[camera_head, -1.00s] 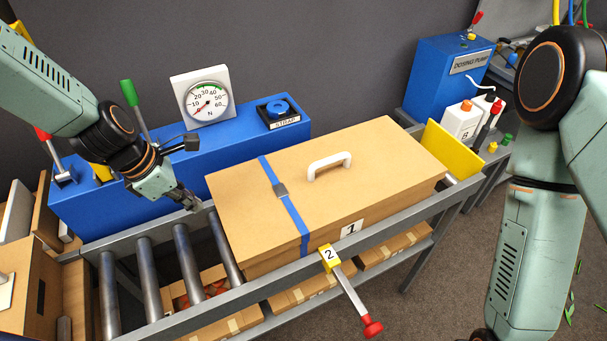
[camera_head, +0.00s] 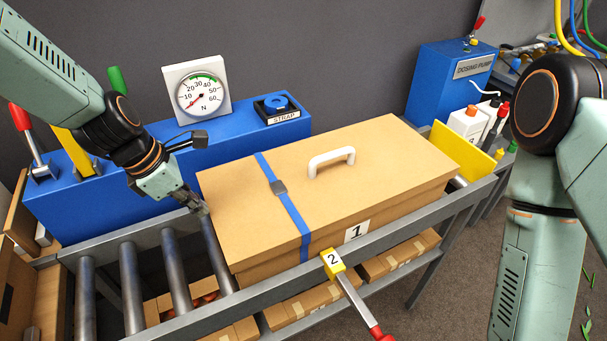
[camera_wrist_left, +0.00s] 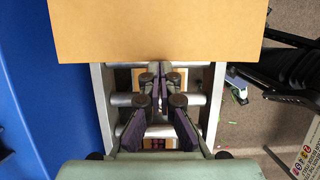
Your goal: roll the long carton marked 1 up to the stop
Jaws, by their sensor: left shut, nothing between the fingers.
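The long carton marked 1 (camera_head: 375,160) lies on the roller conveyor, with a white handle, a blue strap and a "1" label. The yellow stop plate (camera_head: 470,150) stands past its right end; a roller shows in a small gap between them. My left gripper (camera_head: 203,208) is shut and empty, low at the carton's left end. In the left wrist view its fingertips (camera_wrist_left: 160,82) are just short of the carton's edge (camera_wrist_left: 160,35); I cannot tell whether they touch. My right arm shows at the right, but its gripper is out of view.
Behind are a blue bench (camera_head: 235,141) with a force gauge (camera_head: 197,90) reading low. Bare rollers (camera_head: 130,285) lie left of the carton. Small cartons (camera_head: 400,255) lie below.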

